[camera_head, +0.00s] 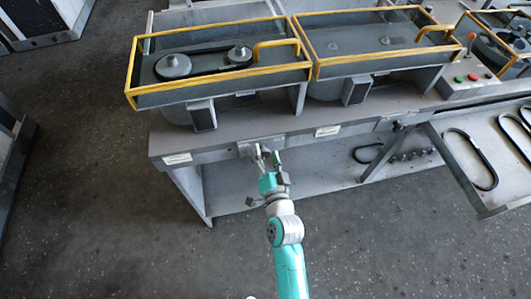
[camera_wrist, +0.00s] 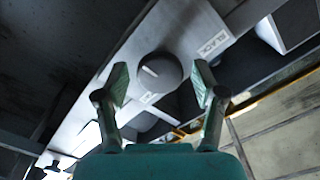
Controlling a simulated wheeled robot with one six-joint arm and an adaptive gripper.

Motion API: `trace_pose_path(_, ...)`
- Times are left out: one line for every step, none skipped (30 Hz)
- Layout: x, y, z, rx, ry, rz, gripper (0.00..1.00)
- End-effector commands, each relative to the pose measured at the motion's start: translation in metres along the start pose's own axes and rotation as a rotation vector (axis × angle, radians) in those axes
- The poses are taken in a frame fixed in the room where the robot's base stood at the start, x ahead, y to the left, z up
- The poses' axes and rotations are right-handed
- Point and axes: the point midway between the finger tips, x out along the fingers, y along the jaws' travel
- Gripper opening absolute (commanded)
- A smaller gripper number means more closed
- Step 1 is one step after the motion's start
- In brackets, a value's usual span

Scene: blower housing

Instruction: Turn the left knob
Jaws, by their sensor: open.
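My gripper (camera_head: 267,155) is open in front of the front edge of the bench (camera_head: 222,141) in the head view. In the wrist view, the two fingers of my gripper (camera_wrist: 162,84) stand apart, one on each side of a round grey knob (camera_wrist: 158,72). The knob has a pale mark on its face and sits on a light panel strip. The fingers appear apart from it; the exact depth gap is hard to tell. In the head view this knob is hidden or too small to make out behind my gripper. Another dark knob (camera_head: 398,126) is further right on the bench front.
A label reading "BLACK" (camera_wrist: 213,42) is beside the knob. Yellow-railed housings (camera_head: 218,68) stand on the bench. A control box (camera_head: 468,78) with red and green buttons is at the right. An angled tray (camera_head: 485,165) juts out at the right. The floor at the left is clear.

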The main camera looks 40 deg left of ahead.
Motion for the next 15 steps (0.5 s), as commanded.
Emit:
trace_pose_path(-0.003, 0.001, 0.0, 0.0, 0.0, 0.001, 0.69)
trace_pose_path(-0.006, 0.001, 0.0, 0.0, 0.0, 0.001, 0.69)
trace_pose_path(-0.01, 0.001, 0.0, 0.0, 0.0, 0.001, 0.69)
trace_pose_path(-0.014, 0.001, 0.001, 0.001, 0.0, 0.002, 0.69)
trace_pose_path(-0.018, 0.001, 0.001, 0.001, -0.001, 0.002, 0.69)
trace_pose_path(-0.025, 0.001, 0.0, 0.001, 0.0, 0.002, 0.69)
trace_pose_path(-0.03, 0.001, 0.001, 0.001, -0.001, 0.002, 0.69)
trace_pose_path(-0.036, 0.001, 0.001, 0.001, -0.001, 0.003, 0.69)
trace_pose_path(-0.043, 0.001, 0.001, 0.001, -0.001, 0.003, 0.69)
trace_pose_path(-0.049, 0.002, 0.001, 0.001, -0.001, 0.003, 0.69)
trace_pose_path(-0.054, 0.001, 0.001, 0.001, -0.001, 0.003, 0.69)
trace_pose_path(-0.062, 0.001, 0.0, 0.001, -0.001, 0.002, 0.69)
trace_pose_path(-0.067, 0.001, 0.001, 0.001, -0.001, 0.003, 0.69)
trace_pose_path(-0.073, 0.001, 0.001, 0.002, -0.001, 0.002, 0.69)
trace_pose_path(-0.08, 0.001, 0.001, 0.002, -0.001, 0.002, 0.69)
